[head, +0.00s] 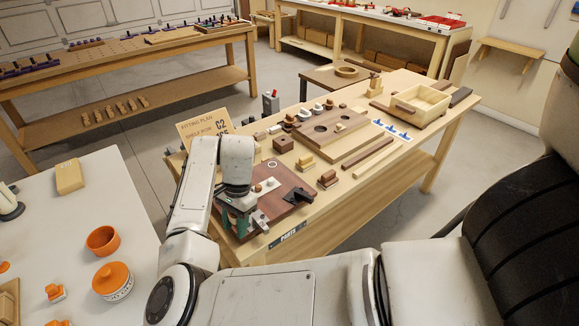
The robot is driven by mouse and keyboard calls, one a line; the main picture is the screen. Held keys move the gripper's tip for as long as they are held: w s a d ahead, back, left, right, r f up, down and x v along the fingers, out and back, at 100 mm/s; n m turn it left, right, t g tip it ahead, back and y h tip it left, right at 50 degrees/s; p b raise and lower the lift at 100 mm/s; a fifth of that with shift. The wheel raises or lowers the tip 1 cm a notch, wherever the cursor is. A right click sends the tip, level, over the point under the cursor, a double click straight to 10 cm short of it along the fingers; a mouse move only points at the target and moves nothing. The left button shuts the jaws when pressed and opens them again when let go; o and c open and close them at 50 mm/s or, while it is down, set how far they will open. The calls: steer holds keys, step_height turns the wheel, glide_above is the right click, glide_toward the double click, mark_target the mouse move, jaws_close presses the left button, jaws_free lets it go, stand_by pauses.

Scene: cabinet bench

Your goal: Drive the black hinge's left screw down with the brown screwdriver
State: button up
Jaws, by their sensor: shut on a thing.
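The black hinge (298,195) lies near the right edge of a dark brown board (280,182) on the bench. Its screws are too small to make out. My gripper (250,224) is low over the front left part of the board, to the left of the hinge and apart from it. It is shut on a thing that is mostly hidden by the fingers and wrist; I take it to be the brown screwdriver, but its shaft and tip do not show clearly. No other brown screwdriver stands out on the bench.
Wooden blocks (327,179) stand right of the board. A drilled brown board (335,138), a wooden tray (418,104) and blue-based pieces lie farther back. A fitting plan sign (205,125) stands behind my arm. A white table (75,215) with orange pots is at left.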

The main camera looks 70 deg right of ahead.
steer(key=s+d+r+m, duration=0.1)
steer(key=d+m, duration=0.1)
steer(key=s+d+r+m+t+p, duration=0.1)
steer(key=d+m, duration=0.2)
steer(key=s+d+r+m+h, duration=0.1)
steer(key=d+m, duration=0.1)
steer(key=d, duration=0.1)
steer(key=shift+s+d+r+t, duration=0.1)
steer(key=shift+s+r+t, duration=0.1)
steer(key=shift+t, duration=0.1)
steer(key=shift+c, duration=0.6)
steer(key=s+d+r+m+h+p, duration=0.2)
steer(key=s+d+r+m, duration=0.2)
steer(key=s+d+m, duration=0.35)
steer(key=shift+m+t, duration=0.3)
steer(key=shift+m, duration=0.35)
steer(key=b+x, duration=0.3)
steer(key=d+b+x, duration=0.1)
steer(key=x, duration=0.1)
steer(key=shift+w, duration=0.35)
steer(key=shift+s+b+x, duration=0.2)
steer(key=shift+b+x, duration=0.3)
steer(key=shift+x, duration=0.35)
steer(key=shift+s+a+p, duration=0.1)
steer(key=shift+s+p, duration=0.15)
steer(key=shift+p, duration=0.45)
